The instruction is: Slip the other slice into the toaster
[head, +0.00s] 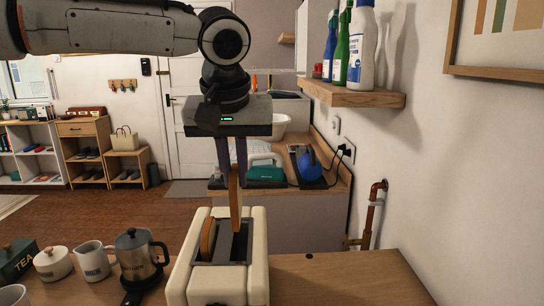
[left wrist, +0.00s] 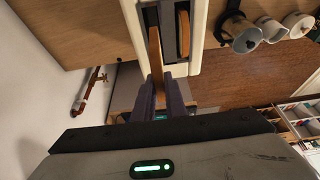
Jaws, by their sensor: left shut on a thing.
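The cream toaster (head: 257,262) stands on the wooden counter, with two dark slots on top. One brown slice (head: 207,238) sits in its left slot and sticks out above the top; it also shows in the left wrist view (left wrist: 184,35). My left gripper (head: 232,168) points down above the toaster, shut on the other slice (head: 235,202). That slice hangs upright, edge-on, over the right slot. Its lower end overlaps the slot; I cannot tell whether it has entered. The left wrist view shows the held slice (left wrist: 155,48) between the fingers (left wrist: 161,90). My right gripper is not in view.
A kettle (head: 139,258), a white jug (head: 92,262) and a lidded pot (head: 53,264) stand left of the toaster. The counter (head: 340,280) to its right is clear. A wall shelf (head: 355,96) with bottles juts out at right, above a copper pipe (head: 371,215).

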